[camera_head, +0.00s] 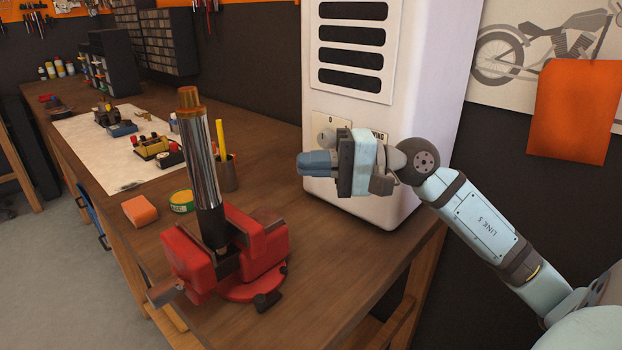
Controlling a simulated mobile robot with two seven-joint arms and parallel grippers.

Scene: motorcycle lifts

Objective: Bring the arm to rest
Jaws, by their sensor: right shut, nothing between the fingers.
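My right gripper (314,163) is in the head view, right of the middle. Its blue fingers are shut with nothing between them and point left. It hangs above the workbench in front of the white cabinet (425,110) and hides part of the cabinet's lower front, with a knob and label plate beside it. My right arm reaches in from the lower right. My left gripper is not in view.
A red vise (205,262) holds an upright chrome tube (203,165) left of the gripper. An orange block (139,211), a green tin (182,201) and a pencil cup (226,175) stand nearby. The wooden bench (345,265) is bare below the gripper.

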